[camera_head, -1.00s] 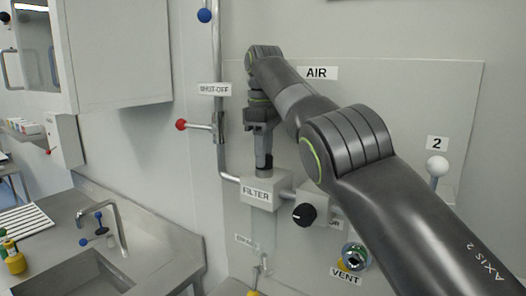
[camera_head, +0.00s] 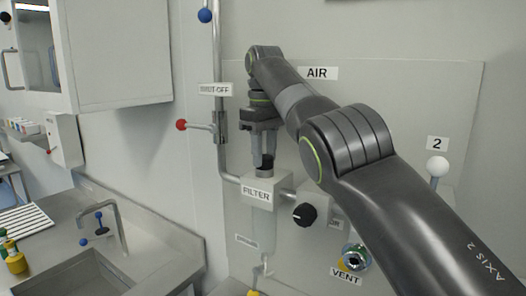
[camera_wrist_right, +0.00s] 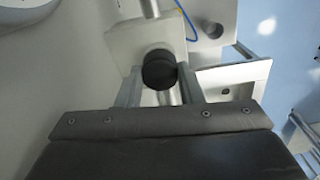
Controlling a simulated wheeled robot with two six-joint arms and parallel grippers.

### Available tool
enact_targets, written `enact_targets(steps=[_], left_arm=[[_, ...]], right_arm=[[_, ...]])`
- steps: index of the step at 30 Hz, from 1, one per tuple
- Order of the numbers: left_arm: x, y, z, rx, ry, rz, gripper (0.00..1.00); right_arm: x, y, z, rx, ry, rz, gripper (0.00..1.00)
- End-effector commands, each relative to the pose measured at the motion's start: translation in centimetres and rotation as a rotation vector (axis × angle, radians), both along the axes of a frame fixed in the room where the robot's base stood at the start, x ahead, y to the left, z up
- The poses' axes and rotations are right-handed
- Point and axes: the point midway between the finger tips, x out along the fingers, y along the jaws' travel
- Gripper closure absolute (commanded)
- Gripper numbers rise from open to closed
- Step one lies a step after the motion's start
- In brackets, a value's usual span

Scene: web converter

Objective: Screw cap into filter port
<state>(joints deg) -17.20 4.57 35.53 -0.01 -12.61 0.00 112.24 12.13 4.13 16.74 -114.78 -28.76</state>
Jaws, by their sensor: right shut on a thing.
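My right gripper (camera_head: 263,162) points straight down just above the filter block (camera_head: 268,190), which carries a FILTER label. Its two fingers are shut on the black cap (camera_head: 267,161), which shows as a dark piece between the fingertips. In the right wrist view the round black cap (camera_wrist_right: 159,68) sits between the two grey fingers of the right gripper (camera_wrist_right: 160,84). The cap is right at the metal filter port (camera_head: 262,172) on top of the block; the threads are hidden. My left gripper is not in view.
A black knob (camera_head: 304,214) sits right of the filter block, above the VENT fitting (camera_head: 355,257). A red-ended shut-off lever (camera_head: 195,126) and vertical pipe (camera_head: 218,80) stand close on the left. A sink counter (camera_head: 150,240) lies lower left.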

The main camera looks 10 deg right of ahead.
Motion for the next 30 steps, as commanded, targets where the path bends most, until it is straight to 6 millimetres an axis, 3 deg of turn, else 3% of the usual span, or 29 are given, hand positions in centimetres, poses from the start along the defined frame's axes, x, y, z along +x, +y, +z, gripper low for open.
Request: enact_targets(steps=[10, 23, 30], left_arm=[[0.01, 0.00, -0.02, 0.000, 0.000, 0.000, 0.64], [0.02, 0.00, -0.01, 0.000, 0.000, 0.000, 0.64], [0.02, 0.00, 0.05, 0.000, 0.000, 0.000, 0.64]], right_arm=[[0.07, -0.29, -0.52, -0.001, 0.007, -0.298, 1.00], [0.04, -0.25, -0.54, 0.005, 0.012, -0.367, 1.00], [0.03, -0.27, -0.56, 0.005, 0.012, -0.588, 1.00]])
